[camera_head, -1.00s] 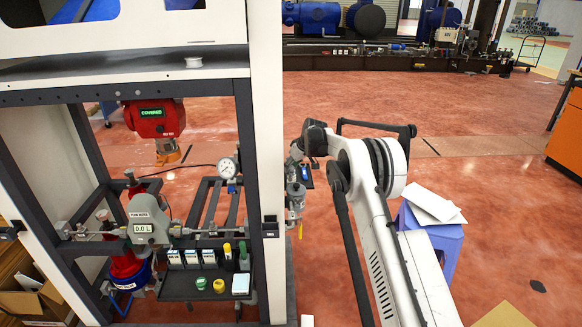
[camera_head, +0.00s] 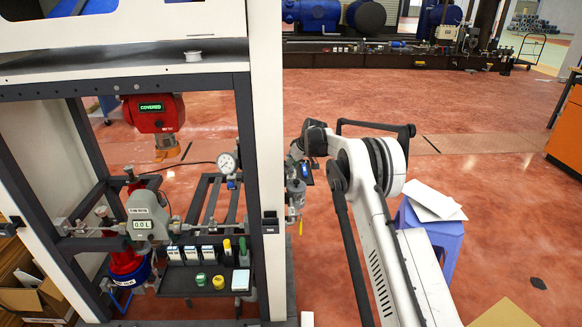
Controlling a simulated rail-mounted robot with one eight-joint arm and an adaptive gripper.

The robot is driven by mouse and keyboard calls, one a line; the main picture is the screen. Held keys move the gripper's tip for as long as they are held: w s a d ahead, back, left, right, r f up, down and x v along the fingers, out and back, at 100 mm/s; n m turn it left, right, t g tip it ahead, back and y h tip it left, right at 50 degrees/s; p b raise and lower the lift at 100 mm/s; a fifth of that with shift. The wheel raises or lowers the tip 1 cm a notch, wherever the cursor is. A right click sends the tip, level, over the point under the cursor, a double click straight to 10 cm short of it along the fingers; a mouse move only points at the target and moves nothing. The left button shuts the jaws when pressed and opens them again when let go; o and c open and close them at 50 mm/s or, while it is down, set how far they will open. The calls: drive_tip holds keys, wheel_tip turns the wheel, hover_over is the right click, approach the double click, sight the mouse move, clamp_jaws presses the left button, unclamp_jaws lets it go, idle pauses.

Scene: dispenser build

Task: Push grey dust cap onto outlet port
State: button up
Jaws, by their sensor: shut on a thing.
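My gripper (camera_head: 298,172) is at the end of the white arm, just right of the rack's white front post. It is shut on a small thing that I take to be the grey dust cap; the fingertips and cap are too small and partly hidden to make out. A metal fitting with a yellow piece hanging below it shows at the gripper. I cannot pick out the outlet port for certain. The grey flow meter (camera_head: 143,224), reading 0.0 L, sits on a horizontal pipe line that runs right to the post.
A red detector (camera_head: 154,112) reads COVERED. A blue stool (camera_head: 440,235) is right of my arm.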

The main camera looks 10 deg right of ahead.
idle(0.3)
drive_tip(key=o, duration=0.9)
drive_tip(key=shift+c, duration=0.2)
drive_tip(key=o, duration=0.3)
drive_tip(key=shift+o, duration=0.2)
drive_tip(key=shift+a+r, duration=0.1)
drive_tip(key=shift+r+p, duration=0.95)
drive_tip(key=shift+r, duration=2)
